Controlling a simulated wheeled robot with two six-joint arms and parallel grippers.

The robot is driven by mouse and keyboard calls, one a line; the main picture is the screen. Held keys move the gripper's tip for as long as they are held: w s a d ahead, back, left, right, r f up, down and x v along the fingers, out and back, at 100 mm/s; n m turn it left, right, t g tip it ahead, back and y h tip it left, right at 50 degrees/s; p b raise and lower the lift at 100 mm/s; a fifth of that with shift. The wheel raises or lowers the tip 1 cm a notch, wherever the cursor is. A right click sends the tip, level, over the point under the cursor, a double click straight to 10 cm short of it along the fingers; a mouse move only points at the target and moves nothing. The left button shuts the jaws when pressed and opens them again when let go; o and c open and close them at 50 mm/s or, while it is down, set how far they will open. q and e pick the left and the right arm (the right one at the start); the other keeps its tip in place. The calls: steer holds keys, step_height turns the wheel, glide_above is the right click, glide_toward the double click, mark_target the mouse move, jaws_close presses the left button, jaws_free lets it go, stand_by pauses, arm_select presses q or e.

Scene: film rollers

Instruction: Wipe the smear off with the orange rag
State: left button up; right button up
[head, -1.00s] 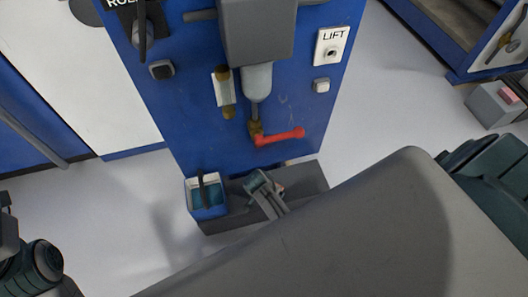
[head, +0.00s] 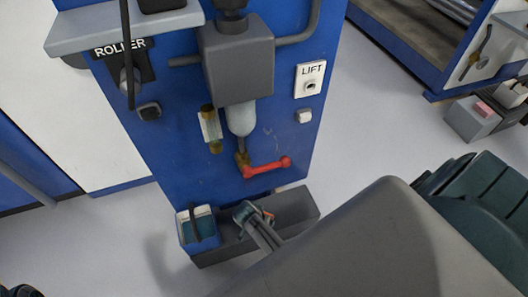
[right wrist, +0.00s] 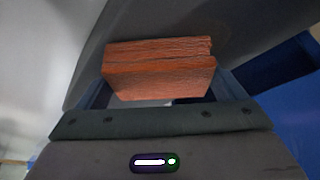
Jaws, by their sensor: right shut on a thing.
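The orange rag (right wrist: 160,68) fills the space between my right gripper's fingers in the right wrist view, looking like a thick folded block. My right gripper (head: 250,212) is shut on it. In the head view the gripper is small, over the grey trough at the foot of the blue panel, and only a sliver of the rag (head: 268,214) shows. I cannot make out the smear for certain. My left gripper is out of view; only a dark bit of my left side shows at the bottom left corner.
The blue panel (head: 180,140) carries a grey filter unit (head: 236,72), a red lever (head: 268,168) and a LIFT plate (head: 309,79). A small blue-and-white box (head: 206,236) sits at the left of the grey trough (head: 300,206).

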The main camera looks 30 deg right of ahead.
mark_target(237, 228)
steer(key=shift+w+a, duration=0.25)
steer(key=shift+a, duration=0.8)
steer(key=shift+w+a, duration=0.25)
steer(key=shift+a, duration=0.75)
steer(key=shift+w+a+b, duration=0.2)
steer(key=shift+w+a, duration=0.05)
steer(key=shift+a, duration=0.7)
steer(key=shift+w+a+b, duration=0.2)
steer(key=shift+a, duration=0.7)
steer(key=shift+a+r+p, duration=0.15)
steer(key=shift+a+p, duration=0.05)
steer(key=shift+p, duration=0.15)
steer(key=shift+s+d+r+p, duration=0.15)
steer(key=shift+d+p, duration=0.25)
steer(key=shift+d, duration=0.5)
steer(key=shift+s+d+f+p, duration=0.15)
steer(key=shift+d+p, duration=0.25)
steer(key=shift+d, duration=0.5)
steer(key=shift+s+d+f+p, duration=0.1)
steer(key=shift+s+d+p, duration=0.25)
steer(key=shift+d, duration=0.75)
steer(key=shift+s+d+f+p, duration=0.1)
steer(key=shift+s+d+p, duration=0.2)
steer(key=shift+d, duration=0.8)
steer(key=shift+s+d+p, duration=0.25)
steer(key=shift+d+p, duration=0.15)
steer(key=shift+d, duration=0.7)
steer(key=shift+s+d+f, duration=0.15)
steer(key=shift+s+d, duration=0.1)
steer(key=shift+d, duration=0.4)
